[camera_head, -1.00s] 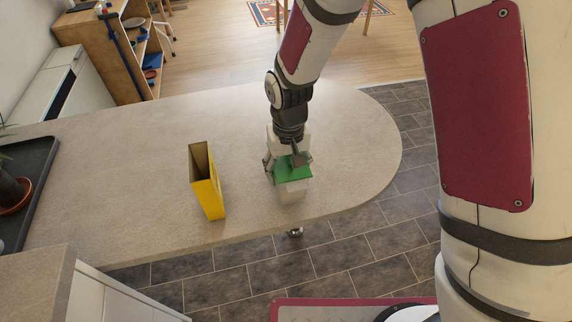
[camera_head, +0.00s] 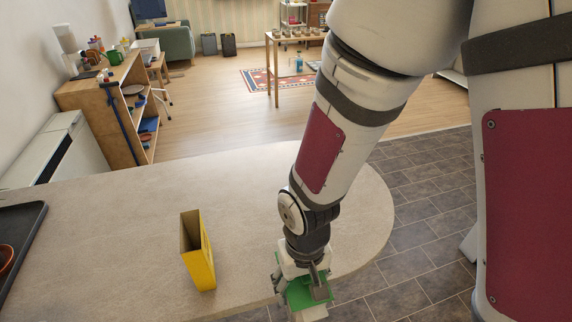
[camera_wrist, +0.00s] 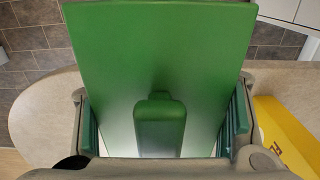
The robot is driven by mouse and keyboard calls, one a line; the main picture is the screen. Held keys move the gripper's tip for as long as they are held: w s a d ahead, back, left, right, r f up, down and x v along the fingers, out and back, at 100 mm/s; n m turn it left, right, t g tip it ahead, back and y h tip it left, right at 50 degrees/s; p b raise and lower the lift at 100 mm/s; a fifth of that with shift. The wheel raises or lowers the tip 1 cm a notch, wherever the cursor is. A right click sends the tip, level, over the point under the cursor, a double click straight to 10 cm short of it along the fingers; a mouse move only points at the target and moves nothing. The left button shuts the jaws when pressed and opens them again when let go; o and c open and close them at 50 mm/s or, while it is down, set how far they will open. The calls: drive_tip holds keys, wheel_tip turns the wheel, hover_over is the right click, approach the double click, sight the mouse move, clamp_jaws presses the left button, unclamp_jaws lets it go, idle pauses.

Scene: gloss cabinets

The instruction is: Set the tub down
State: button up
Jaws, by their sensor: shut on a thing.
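The tub (camera_head: 313,314) has a pale body under a flat green top (camera_head: 325,301). My gripper (camera_head: 304,284) is shut on it from above. In the head view the tub is at the front edge of the counter, partly hidden by my gripper and near the bottom of the picture. In the wrist view the green top (camera_wrist: 160,45) fills the middle, with a raised green grip (camera_wrist: 160,127) between my two fingers. I cannot tell how high the tub is above the counter or whether it overhangs the edge.
A yellow open box (camera_head: 203,265) stands upright on the counter (camera_head: 130,240), left of the tub. The counter behind both is clear. A dark tray (camera_head: 18,250) with a terracotta pot is at the far left. Dark tiled floor (camera_head: 425,250) lies beyond the rounded end.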

drive_tip(key=w+d+r+m+p, duration=0.1)
drive_tip(key=w+d+r+m, duration=0.1)
drive_tip(key=w+d, duration=1.3)
drive_tip(key=shift+w+d+m, duration=0.2)
drive_tip(key=shift+w+m, duration=0.3)
drive_tip(key=shift+w, duration=0.45)
